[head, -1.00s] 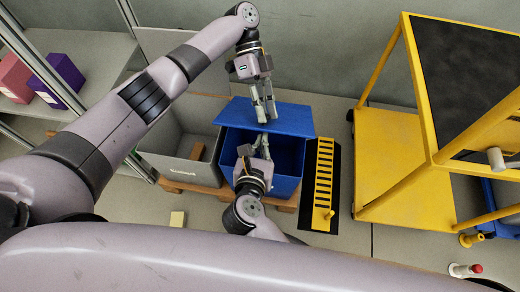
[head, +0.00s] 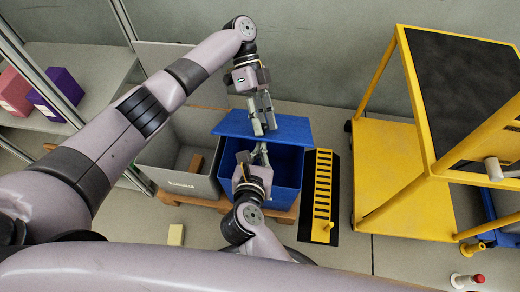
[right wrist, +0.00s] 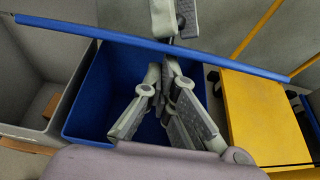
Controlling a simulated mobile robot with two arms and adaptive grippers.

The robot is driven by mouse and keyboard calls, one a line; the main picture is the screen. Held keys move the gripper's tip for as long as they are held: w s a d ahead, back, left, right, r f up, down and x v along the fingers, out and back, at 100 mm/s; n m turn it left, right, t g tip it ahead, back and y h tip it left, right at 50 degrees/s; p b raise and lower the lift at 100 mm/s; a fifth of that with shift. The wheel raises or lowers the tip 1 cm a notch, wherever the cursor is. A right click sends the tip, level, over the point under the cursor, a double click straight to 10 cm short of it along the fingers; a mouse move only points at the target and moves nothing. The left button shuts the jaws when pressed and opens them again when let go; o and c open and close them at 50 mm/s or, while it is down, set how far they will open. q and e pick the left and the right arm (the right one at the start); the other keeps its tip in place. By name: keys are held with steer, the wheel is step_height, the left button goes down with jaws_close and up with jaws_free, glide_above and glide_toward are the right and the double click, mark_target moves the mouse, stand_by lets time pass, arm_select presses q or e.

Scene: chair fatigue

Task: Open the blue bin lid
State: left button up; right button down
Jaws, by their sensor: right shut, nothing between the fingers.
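The blue bin (head: 290,198) stands on a pallet, with its dark interior showing at the front. Its blue lid (head: 292,128) is raised over the back part of the bin. In the right wrist view the lid (right wrist: 240,63) shows as a thin strip, nearly edge-on, above the bin (right wrist: 100,100). My left gripper (head: 264,129) is over the lid's upper face, pointing down; I cannot tell if it touches or how far its fingers are apart. My right gripper (head: 260,152) is shut and empty, over the bin opening below the lid's near edge. Its fingers also show in the right wrist view (right wrist: 170,75).
A grey bin (head: 160,152) with a brown block (head: 196,163) inside stands directly left of the blue bin. A black-and-yellow slotted piece (head: 322,195) lies at its right. A yellow trolley (head: 390,170) stands further right. Shelves with boxes (head: 57,88) are at left.

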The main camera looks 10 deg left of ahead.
arm_select(q)
steer(key=shift+o, duration=0.6)
steer(key=shift+s+f, duration=0.1)
steer(key=shift+f, duration=0.15)
arm_select(e)
steer(key=shift+w+r, duration=0.15)
steer(key=shift+r, duration=0.25)
